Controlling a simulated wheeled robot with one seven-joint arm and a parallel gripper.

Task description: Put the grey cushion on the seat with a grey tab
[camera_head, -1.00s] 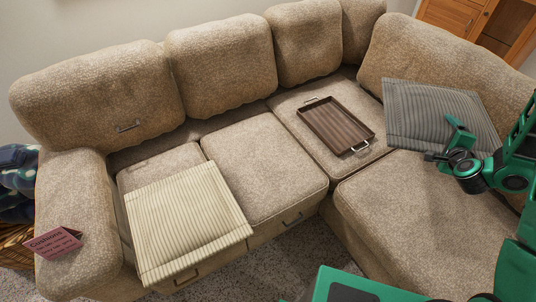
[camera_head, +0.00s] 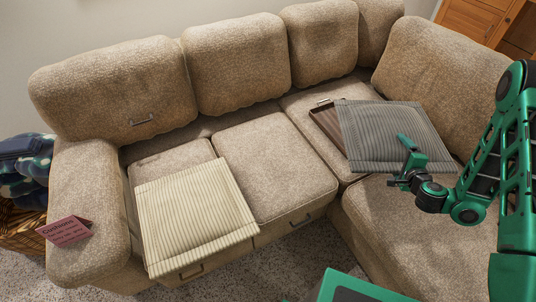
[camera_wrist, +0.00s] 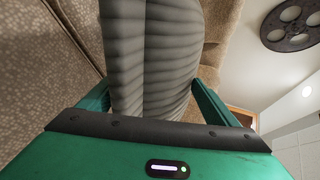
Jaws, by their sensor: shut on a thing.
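The grey ribbed cushion (camera_head: 385,130) is held by my gripper (camera_head: 408,158) at its near edge. It appears above the corner of the sofa and covers much of the tray in the head view. In the wrist view, the cushion (camera_wrist: 155,55) stands between the two green fingers of my gripper (camera_wrist: 153,100). A cream striped cushion (camera_head: 195,215) lies on the left seat and overhangs its front. The middle seat (camera_head: 270,165) is bare. I cannot make out a grey tab on any seat.
A brown tray (camera_head: 328,122) lies on the seat near the corner. The right seat (camera_head: 420,225) is bare below my arm. A basket (camera_head: 22,232) with blankets is at far left.

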